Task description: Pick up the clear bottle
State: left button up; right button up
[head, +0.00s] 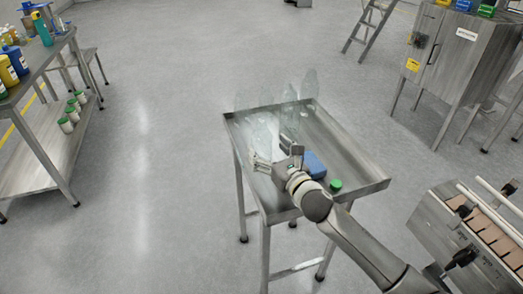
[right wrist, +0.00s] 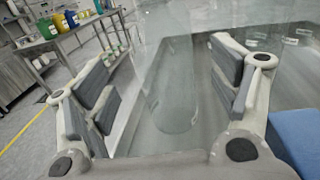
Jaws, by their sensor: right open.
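Several clear bottles stand on the steel tray table (head: 352,150) in the head view. One clear bottle (head: 264,128) is at the front left, close to my right gripper (head: 277,158); others stand behind it, such as the back right one (head: 309,85). In the right wrist view my right gripper (right wrist: 165,92) is open. A faint, see-through bottle shape (right wrist: 172,103) shows between its spread fingers. I cannot tell whether either finger touches it. My left gripper is not in view.
A blue object (head: 315,164) and a green cap (head: 336,185) are on the tray beside my right wrist. The tray has a raised rim. A shelf table with coloured bottles (head: 10,66) stands left, a steel cabinet (head: 455,60) right. Open floor lies between.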

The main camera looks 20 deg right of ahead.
aim_at(262, 139)
jog(key=shift+w+a+r+p, duration=0.1)
jog(key=shift+w+a+p, duration=0.1)
jog(key=shift+w, duration=1)
jog(key=shift+w+a+r+p, duration=0.1)
jog(key=shift+w+p, duration=0.05)
jog(key=shift+w, duration=1)
jog(key=shift+c, duration=0.4)
jog(key=c, duration=1)
jog(key=shift+c, duration=0.2)
jog(key=shift+r, duration=0.1)
